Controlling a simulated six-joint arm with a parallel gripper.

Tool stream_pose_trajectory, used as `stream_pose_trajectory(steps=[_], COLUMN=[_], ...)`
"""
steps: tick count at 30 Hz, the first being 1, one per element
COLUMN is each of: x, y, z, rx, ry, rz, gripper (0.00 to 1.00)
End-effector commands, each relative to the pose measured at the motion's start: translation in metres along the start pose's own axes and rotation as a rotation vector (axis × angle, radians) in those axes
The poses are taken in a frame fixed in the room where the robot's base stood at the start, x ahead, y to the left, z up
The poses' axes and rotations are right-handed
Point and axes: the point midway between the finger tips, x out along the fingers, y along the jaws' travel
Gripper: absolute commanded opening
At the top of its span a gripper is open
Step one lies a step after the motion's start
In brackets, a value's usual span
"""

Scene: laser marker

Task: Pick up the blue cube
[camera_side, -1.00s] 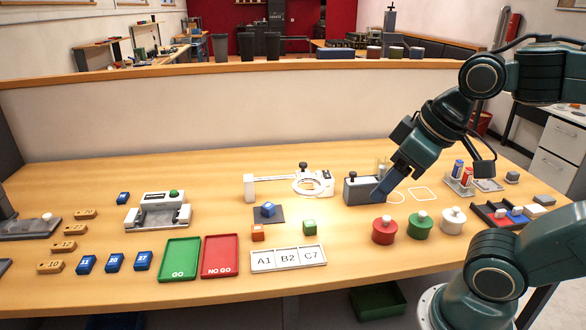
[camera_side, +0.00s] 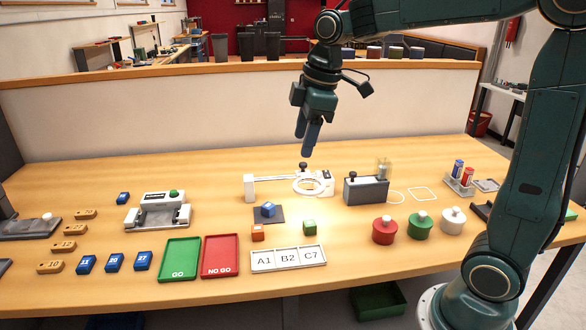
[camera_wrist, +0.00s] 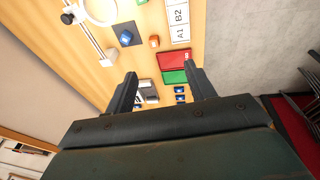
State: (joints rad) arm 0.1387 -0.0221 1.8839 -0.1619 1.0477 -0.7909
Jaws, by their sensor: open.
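The blue cube (camera_side: 268,209) sits on a dark square pad (camera_side: 280,217) in the middle of the table. It also shows in the wrist view (camera_wrist: 127,37), on the same dark pad, above and between my fingers in that picture. My gripper (camera_side: 306,150) is open and empty, pointing down, high above the table and above the white ring fixture. It is well above and a little to the right of the cube in the side view. In the wrist view both fingers (camera_wrist: 162,80) show spread apart with nothing between them.
The white ring fixture (camera_side: 262,178) stands just behind the cube. An orange cube (camera_side: 257,233) and a green cube (camera_side: 309,227) lie in front, near the A1 B2 C7 tray (camera_side: 288,259). A grey block fixture (camera_side: 366,190) stands to the right. Blue numbered blocks (camera_side: 114,262) lie front left.

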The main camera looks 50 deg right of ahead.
Motion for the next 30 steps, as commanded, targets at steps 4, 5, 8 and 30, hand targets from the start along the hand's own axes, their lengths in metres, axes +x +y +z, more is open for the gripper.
stream_pose_trajectory(steps=[4,5,8,30], x=[0.020,0.024,0.038,0.160], y=[0.029,0.034,0.052,0.147], z=[-0.012,-0.013,-0.019,-0.026], rx=[-0.117,-0.142,-0.222,-0.733], ry=[-0.019,-0.023,-0.031,-0.025], rz=[-0.038,-0.046,-0.071,-0.245], gripper=[0.55,0.55,0.55,0.55])
